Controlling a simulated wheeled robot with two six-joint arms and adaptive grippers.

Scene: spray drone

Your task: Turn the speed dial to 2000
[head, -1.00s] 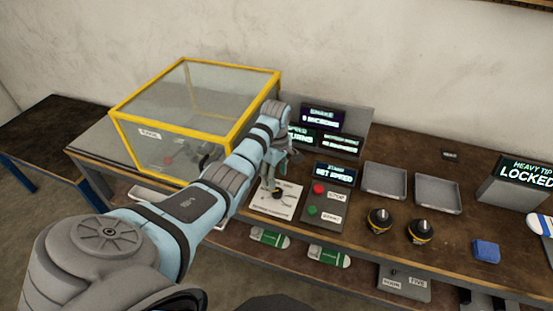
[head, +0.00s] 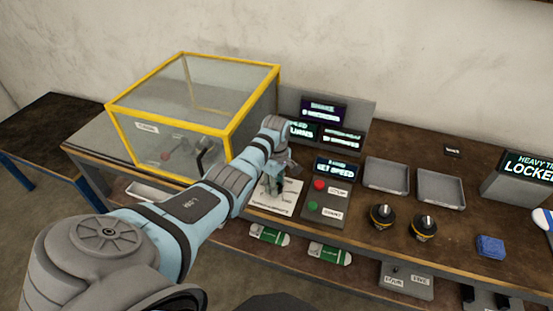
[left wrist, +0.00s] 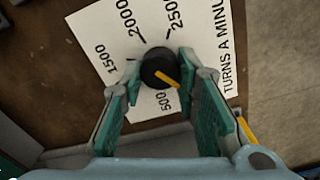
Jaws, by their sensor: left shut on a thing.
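The speed dial (left wrist: 160,68) is a black round knob with a yellow stripe in the left wrist view. The stripe runs from near the knob's middle to the lower right, away from the 2000 mark (left wrist: 125,18) at the upper left. The dial sits on a white plate (head: 288,196) marked 500, 1500, 2000 and 2500. My left gripper (head: 273,186) is down at this plate and shut on the dial, with one green-padded finger on each side. In the head view the gripper hides the dial. My right gripper is not in view.
A panel with a red button (head: 320,184) and a green button (head: 312,206) stands just right of the plate. A yellow-framed clear box (head: 228,132) is to the left. Lit displays (head: 337,168) stand behind. Two trays (head: 440,202) and two black knobs (head: 382,214) are further right.

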